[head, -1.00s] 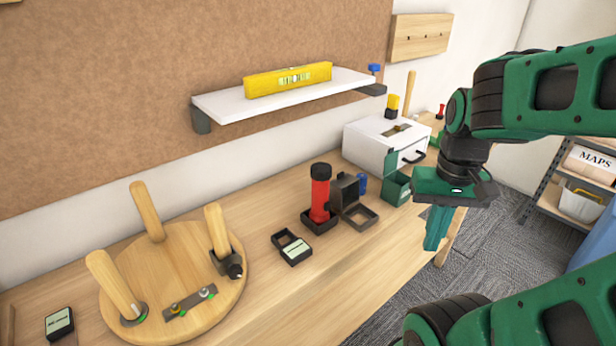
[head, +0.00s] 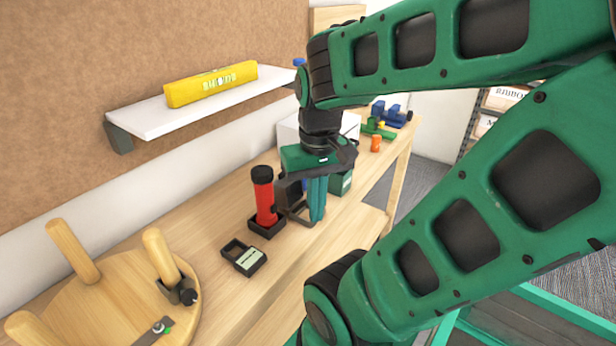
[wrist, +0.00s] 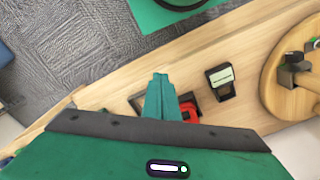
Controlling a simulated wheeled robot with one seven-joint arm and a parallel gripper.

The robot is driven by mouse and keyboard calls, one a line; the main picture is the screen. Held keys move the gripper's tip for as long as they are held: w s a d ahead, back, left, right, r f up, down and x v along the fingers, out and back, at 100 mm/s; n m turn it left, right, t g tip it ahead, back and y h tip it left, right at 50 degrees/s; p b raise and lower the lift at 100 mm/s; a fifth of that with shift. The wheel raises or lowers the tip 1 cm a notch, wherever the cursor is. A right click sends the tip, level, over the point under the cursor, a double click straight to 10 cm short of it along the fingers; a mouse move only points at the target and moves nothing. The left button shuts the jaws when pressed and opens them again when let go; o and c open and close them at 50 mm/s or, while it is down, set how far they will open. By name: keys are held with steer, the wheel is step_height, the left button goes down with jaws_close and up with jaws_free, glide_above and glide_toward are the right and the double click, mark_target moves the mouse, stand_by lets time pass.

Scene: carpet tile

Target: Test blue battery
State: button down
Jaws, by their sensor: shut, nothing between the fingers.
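My gripper (head: 317,217) points down over the workbench, its green fingers together and empty. In the wrist view the closed fingers (wrist: 160,78) cover part of the dark holder behind them. A small blue piece (head: 304,184), possibly the blue battery, shows just behind my gripper, mostly hidden by it. A black holder with a pale label (head: 250,256) lies on the bench left of my gripper; it also shows in the wrist view (wrist: 221,80). I cannot tell if it is a tester. An open-lidded black box (head: 289,192) stands right beside my fingers, partly covered.
A red flashlight (head: 264,197) stands in a black base left of my gripper. A round wooden stool top (head: 110,300) with upturned legs lies at left. A white shelf (head: 150,118) holds a yellow level (head: 210,84). An orange cylinder (head: 376,143) stands farther back.

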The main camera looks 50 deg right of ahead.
steer(key=w+d+r+n, duration=0.1)
steer(key=w+d+n, duration=0.2)
steer(key=w+d, duration=0.35)
steer(key=w+d+r+n, duration=0.15)
steer(key=w+d, duration=0.25)
steer(key=d, duration=0.5)
steer(key=shift+n, duration=0.25)
steer(key=f, duration=0.9)
steer(key=shift+s+a+f, duration=0.15)
steer(key=shift+a+f, duration=0.15)
steer(key=shift+w+d+f, duration=0.1)
steer(key=shift+w+d, duration=0.05)
steer(key=shift+w, duration=1)
steer(key=shift+w+d, duration=0.15)
steer(key=shift+w, duration=0.75)
steer(key=shift+w, duration=0.1)
steer(key=shift+w+d, duration=0.15)
steer(key=shift+w, duration=1.35)
steer(key=shift+s, duration=0.1)
